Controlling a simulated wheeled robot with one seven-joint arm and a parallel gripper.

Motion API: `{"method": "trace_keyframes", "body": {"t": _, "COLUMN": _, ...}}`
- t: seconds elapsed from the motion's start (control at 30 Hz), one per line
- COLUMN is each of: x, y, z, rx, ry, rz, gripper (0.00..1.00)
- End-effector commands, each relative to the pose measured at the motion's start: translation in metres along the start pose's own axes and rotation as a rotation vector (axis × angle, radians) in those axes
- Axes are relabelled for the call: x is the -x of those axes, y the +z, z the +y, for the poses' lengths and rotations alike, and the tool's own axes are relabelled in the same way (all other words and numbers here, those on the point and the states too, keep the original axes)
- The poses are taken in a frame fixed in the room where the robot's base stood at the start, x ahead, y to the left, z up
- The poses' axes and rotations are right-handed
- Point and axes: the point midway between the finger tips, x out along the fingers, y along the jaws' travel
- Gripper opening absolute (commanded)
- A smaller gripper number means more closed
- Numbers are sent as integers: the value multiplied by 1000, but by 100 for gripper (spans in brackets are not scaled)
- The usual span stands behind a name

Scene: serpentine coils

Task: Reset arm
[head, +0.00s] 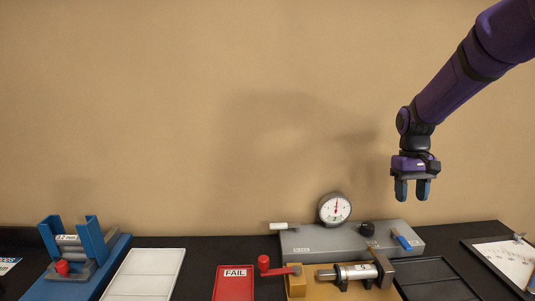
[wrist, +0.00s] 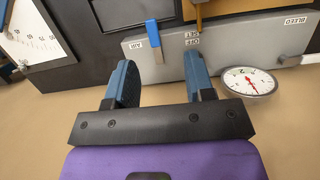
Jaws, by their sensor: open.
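My gripper (head: 412,190) hangs from my purple arm at the upper right of the head view, fingers pointing down. It is open and empty, with a clear gap between its two blue fingers. It is above and apart from the right part of the grey test box (head: 325,241). In the wrist view the gripper's fingers (wrist: 160,85) show apart, with the grey box (wrist: 225,52) and its blue lever (wrist: 153,33) beyond them.
A round gauge (head: 335,208) stands on the grey box. In front is a fixture with a metal cylinder (head: 355,272) and red handle (head: 264,264). A red FAIL tray (head: 234,288), white tray (head: 146,272), blue stand (head: 95,238) and dark tray (head: 436,281) share the black bench. The air around the gripper is clear.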

Motion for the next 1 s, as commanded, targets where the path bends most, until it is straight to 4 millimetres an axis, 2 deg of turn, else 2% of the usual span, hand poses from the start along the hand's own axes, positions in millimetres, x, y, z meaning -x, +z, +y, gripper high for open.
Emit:
{"method": "trace_keyframes", "body": {"t": 0.03, "x": 12, "y": 14, "z": -4, "rx": -1, "ry": 1, "rz": 33, "gripper": 49}}
{"method": "trace_keyframes", "body": {"t": 0.2, "x": 42, "y": 57, "z": -17, "rx": -4, "ry": 4, "rz": 131, "gripper": 49}}
{"method": "trace_keyframes", "body": {"t": 0.5, "x": 75, "y": 136, "z": -38, "rx": -8, "ry": 4, "rz": 304, "gripper": 49}}
{"method": "trace_keyframes", "body": {"t": 0.73, "x": 84, "y": 196, "z": -52, "rx": -11, "ry": 2, "rz": 436, "gripper": 49}}
{"method": "trace_keyframes", "body": {"t": 1.0, "x": 77, "y": 260, "z": -65, "rx": -13, "ry": -4, "rz": 587, "gripper": 49}}
